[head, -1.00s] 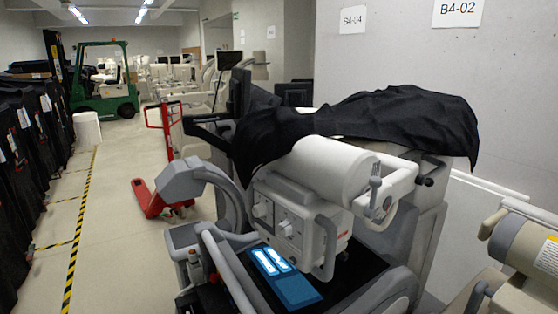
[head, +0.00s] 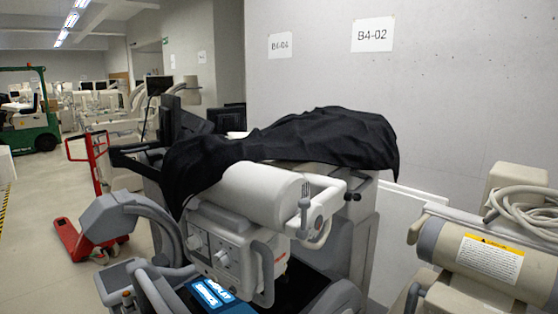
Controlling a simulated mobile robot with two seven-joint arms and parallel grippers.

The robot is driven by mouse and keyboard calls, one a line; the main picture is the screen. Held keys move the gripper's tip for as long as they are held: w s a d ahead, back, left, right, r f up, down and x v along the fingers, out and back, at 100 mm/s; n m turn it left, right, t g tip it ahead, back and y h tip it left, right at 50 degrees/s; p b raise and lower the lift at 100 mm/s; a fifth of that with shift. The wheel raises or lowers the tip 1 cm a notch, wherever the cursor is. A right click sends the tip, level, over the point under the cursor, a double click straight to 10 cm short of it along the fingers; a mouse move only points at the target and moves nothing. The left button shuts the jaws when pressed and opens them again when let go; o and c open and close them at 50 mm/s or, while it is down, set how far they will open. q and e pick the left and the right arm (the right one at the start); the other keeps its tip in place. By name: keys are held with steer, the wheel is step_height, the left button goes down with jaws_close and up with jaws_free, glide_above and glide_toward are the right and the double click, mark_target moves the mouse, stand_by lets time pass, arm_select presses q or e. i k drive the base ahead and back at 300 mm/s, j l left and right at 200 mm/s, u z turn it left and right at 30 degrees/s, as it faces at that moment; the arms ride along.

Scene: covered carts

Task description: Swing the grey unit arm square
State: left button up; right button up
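A grey and white medical unit on a cart stands in the middle. Its head has a white cylinder (head: 258,188) above a control box (head: 222,245) with knobs and a grey handle. A white bracket with a small lever (head: 318,208) sits at the cylinder's right end. A curved grey arm (head: 135,212) shows at the unit's left. I cannot tell which part is the named unit arm. A black cover (head: 320,138) drapes over the cart's back. Neither of my grippers is in view.
A beige unit (head: 490,258) with a yellow warning label and coiled hose stands at right. A concrete wall (head: 450,100) is behind. A red pallet jack (head: 85,240) and a green forklift (head: 30,125) stand at left. Floor is clear at far left.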

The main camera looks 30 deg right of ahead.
mark_target(340, 140)
steer(key=z, duration=1.4)
